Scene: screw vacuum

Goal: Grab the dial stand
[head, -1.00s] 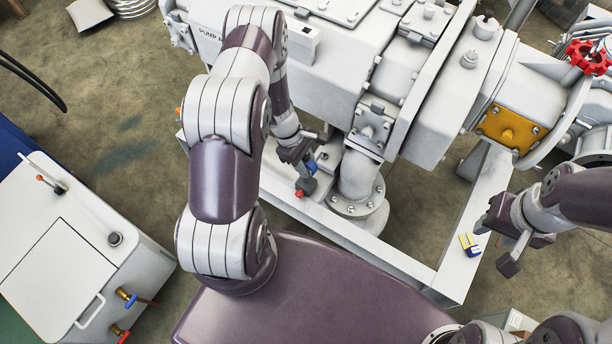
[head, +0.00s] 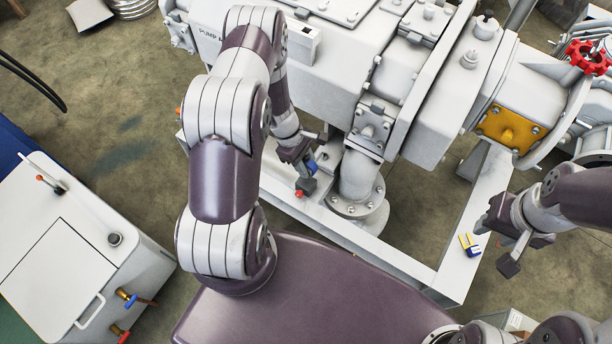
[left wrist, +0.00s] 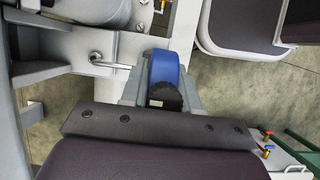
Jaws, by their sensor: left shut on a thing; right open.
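The dial stand appears to be the blue piece with a dark round part (left wrist: 163,72) in the left wrist view. It sits between the two fingers of my left gripper (left wrist: 160,90), which is shut on it. My right gripper (head: 504,240) is open and empty beside the frame's right rail.
The grey pump (head: 330,65) and its flanged pipe (head: 358,180) stand close to my left gripper. A small yellow and blue item (head: 469,244) lies on the white base frame (head: 455,280). A white cabinet (head: 70,250) stands at the left. Open floor (head: 110,110) lies behind it.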

